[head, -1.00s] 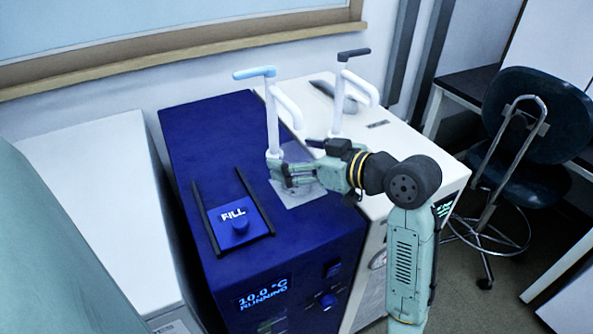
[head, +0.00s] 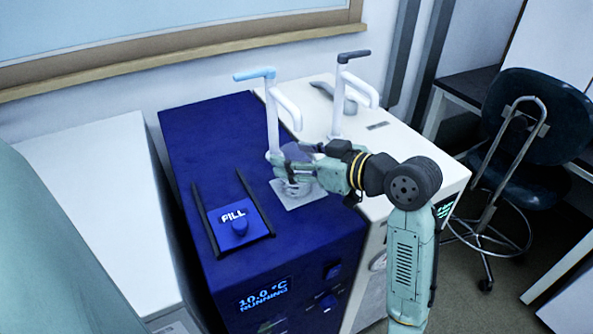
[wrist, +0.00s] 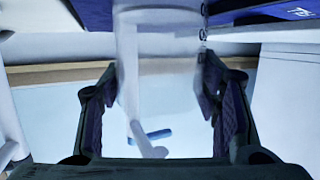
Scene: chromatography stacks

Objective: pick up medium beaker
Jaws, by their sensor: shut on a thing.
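The medium beaker is a clear, see-through vessel, faint in the head view (head: 297,153) at my gripper. In the wrist view the beaker (wrist: 158,75) stands between the two fingers, with dark markings on its right side. My gripper (head: 284,172) is shut on the beaker, over the grey square plate (head: 308,197) on top of the blue unit (head: 210,130). The fingers also show on both sides in the wrist view (wrist: 160,105). I cannot tell whether the beaker's base is clear of the plate.
A white post with a light blue handle (head: 255,73) rises close behind my gripper. A similar post with a dark handle (head: 354,55) stands on the white unit (head: 400,135) to the right. A raised FILL panel (head: 233,215) is at the blue unit's front left.

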